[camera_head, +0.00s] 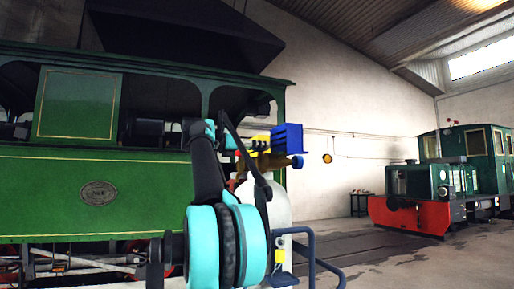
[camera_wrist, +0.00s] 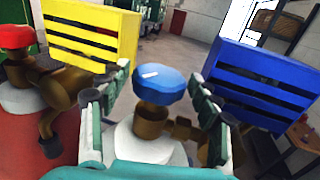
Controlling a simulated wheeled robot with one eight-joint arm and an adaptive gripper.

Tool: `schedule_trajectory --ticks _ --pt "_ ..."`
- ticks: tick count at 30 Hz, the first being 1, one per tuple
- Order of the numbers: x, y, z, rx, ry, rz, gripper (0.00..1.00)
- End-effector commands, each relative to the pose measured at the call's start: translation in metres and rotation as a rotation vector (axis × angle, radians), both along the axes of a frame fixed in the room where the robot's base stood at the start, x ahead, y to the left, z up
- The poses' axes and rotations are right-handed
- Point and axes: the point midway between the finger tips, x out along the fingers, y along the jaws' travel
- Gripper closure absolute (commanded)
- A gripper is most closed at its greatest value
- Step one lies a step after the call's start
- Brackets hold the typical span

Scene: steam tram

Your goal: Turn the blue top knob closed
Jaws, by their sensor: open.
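The blue top knob (camera_wrist: 160,84) is round with a pale mark on its top. It sits on a brass valve (camera_wrist: 150,122) above a pale cylinder top (camera_wrist: 140,148) in the wrist view. My gripper (camera_wrist: 161,92) is open, with one finger on each side of the knob. Gaps seem to show between the fingers and the knob, but I cannot tell if either touches. In the head view my gripper (camera_head: 228,134) is beside the valves at the cylinder top, and its fingers are mostly hard to make out.
A slatted yellow block (camera_wrist: 92,32) is left of the knob and a slatted blue block (camera_wrist: 262,84) right. A red knob (camera_wrist: 15,37) on another brass valve is far left. A pale cylinder (camera_head: 280,212) stands by a blue tube frame (camera_head: 310,250). A green tram (camera_head: 120,195) is left.

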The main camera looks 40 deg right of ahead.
Motion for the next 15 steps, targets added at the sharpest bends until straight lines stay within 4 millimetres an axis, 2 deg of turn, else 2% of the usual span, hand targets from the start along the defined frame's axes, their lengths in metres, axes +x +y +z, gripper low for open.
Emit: schedule_trajectory --ticks 2,9,15 --pt "0.0000 0.0001 0.0000 0.000 0.000 0.000 0.43" --pt "0.0000 0.0002 0.0000 0.000 0.000 0.000 0.73" --pt "0.0007 0.0002 -0.0001 0.000 0.000 -0.011 0.75"
